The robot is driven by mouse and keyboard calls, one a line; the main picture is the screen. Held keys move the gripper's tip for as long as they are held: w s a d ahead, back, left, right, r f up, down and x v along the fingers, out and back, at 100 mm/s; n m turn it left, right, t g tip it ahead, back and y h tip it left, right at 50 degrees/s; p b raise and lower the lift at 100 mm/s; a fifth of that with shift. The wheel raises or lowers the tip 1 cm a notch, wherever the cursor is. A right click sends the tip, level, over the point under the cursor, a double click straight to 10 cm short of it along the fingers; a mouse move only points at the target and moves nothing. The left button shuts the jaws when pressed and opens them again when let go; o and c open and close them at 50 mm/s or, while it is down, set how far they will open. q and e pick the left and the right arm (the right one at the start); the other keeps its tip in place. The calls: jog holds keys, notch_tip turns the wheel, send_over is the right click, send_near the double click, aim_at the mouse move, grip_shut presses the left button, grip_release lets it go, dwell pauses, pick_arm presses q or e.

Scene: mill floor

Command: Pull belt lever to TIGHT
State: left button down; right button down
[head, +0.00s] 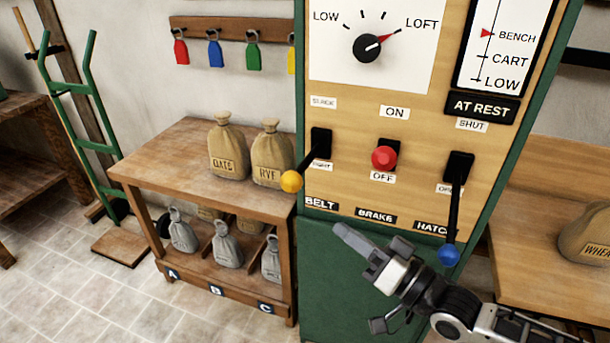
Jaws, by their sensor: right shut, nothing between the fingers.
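The belt lever (308,162) is on the left of the control panel, above the BELT label (321,203). Its black arm points down and left, ending in a yellow ball knob (291,181) close to the TIGHT label; the SLACK label (323,102) is above its slot. My right gripper (340,232) is shut and empty, in front of the lower panel, below and right of the yellow knob and apart from it. My left gripper is not in view.
The red brake knob (384,158) and the hatch lever with a blue ball (449,254) are right of the belt lever. A wooden shelf table (160,150) with sacks stands left of the panel. A dial (367,48) is above.

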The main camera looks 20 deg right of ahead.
aim_at(307, 162)
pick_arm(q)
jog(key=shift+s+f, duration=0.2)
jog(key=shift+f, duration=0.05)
pick_arm(e)
jog(key=shift+m+t+y, duration=0.5)
jog(key=shift+t+y, duration=0.1)
jog(key=shift+y, duration=0.2)
jog(key=r, duration=0.2)
jog(key=d+r, duration=0.1)
jog(key=r, duration=0.1)
jog(key=shift+w+r, duration=0.2)
jog(key=shift+r, duration=0.2)
pick_arm(q)
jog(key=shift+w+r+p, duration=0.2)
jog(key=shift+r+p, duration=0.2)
jog(key=shift+p, duration=0.2)
pick_arm(e)
jog(key=x, duration=1)
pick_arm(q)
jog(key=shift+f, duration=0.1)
pick_arm(e)
jog(key=shift+f, duration=0.2)
